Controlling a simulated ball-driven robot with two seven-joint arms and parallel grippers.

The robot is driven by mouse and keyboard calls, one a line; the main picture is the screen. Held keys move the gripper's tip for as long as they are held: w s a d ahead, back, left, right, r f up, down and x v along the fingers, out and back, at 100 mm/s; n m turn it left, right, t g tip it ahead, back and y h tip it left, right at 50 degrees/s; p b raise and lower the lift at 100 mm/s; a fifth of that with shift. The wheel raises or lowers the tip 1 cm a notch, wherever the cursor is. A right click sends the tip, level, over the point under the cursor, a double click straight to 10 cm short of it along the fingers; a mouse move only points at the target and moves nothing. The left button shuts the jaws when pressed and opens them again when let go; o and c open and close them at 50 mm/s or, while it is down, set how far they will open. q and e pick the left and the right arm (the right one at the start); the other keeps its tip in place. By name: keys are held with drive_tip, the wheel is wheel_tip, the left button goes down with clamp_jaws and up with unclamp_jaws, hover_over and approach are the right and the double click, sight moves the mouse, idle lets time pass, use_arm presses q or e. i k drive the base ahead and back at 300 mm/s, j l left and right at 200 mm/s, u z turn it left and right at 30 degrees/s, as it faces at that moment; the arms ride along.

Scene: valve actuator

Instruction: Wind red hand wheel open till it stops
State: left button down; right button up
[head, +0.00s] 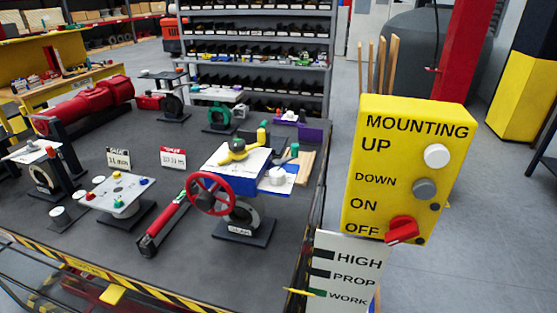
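The red hand wheel (211,194) is a spoked ring on the side of a valve actuator with a blue housing (238,170) and a yellow piece on its top. The actuator stands upright on a dark base plate (245,228) near the front right of the dark bench. A grey round valve body shows below and behind the wheel. Nothing is touching the wheel. Neither of my grippers is in the head view.
A red-handled tool (162,225) lies just left of the wheel. A white-topped unit (117,193) stands further left. A yellow control box (408,170) and a white sign (343,270) stand at the bench's right edge. Bare bench lies in front of the wheel.

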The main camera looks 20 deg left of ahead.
sight(207, 200)
drive_tip(key=u, duration=1.3)
